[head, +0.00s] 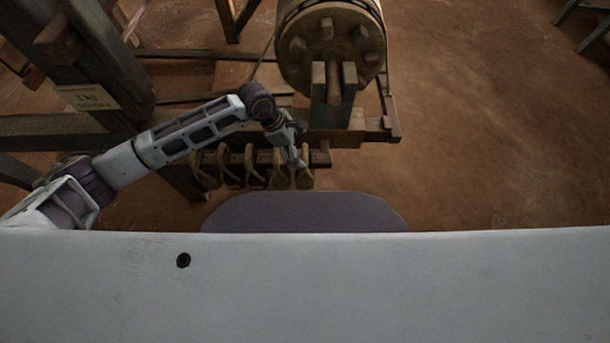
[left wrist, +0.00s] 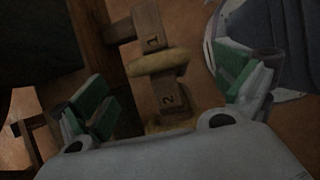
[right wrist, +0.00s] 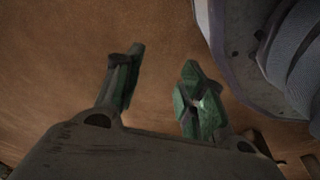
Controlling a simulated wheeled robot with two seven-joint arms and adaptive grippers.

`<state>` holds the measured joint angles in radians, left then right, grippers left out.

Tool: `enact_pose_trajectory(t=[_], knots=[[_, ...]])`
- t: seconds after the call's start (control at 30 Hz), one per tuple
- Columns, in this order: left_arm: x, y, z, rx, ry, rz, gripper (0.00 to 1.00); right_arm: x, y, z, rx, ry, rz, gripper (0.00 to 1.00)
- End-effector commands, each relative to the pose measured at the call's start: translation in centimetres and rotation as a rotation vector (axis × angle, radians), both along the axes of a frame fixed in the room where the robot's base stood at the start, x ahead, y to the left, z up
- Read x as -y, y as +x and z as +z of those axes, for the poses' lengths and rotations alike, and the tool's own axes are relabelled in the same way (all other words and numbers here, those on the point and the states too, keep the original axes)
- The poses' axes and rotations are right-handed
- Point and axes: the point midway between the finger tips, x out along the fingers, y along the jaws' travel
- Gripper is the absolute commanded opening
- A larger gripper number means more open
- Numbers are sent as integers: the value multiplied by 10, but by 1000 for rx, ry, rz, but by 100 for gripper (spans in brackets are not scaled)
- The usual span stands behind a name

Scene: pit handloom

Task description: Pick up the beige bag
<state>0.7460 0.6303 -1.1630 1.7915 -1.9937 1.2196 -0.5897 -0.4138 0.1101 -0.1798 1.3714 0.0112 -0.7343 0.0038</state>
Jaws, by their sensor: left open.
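Several beige, bag-like pieces (head: 251,165) hang in a row under the loom's low front rail in the head view. I cannot tell which of them the task means. My left gripper (head: 298,158) points down at the right end of this row. In the left wrist view two beige pieces show, one (left wrist: 158,62) below a wooden block marked 1 and one (left wrist: 170,123) below a block marked 2. The left gripper's green-padded fingers are spread wide on either side, with nothing clearly held. My right gripper (right wrist: 158,88) has its fingers apart and empty over bare floor.
The loom's wooden frame (head: 85,75) stands at the left, and a pegged roller (head: 331,42) is above and beyond the left gripper. The brown floor (head: 480,130) is clear at the right. Wooden legs (head: 592,30) show at the far right corner.

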Motion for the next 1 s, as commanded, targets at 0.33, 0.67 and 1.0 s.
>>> enact_pose_trajectory(t=[0.33, 0.67, 1.0], knots=[[4, 0, -6, -1, 0, -1, 99, 1, -8, -5, -15, -2, 0, 40], [19, 1, -38, -2, 0, -1, 99, -2, 5, 6, -7, 0, 1, 40], [24, 1, -46, 0, 0, -1, 99, -4, 11, 14, -3, 2, 2, 40]])
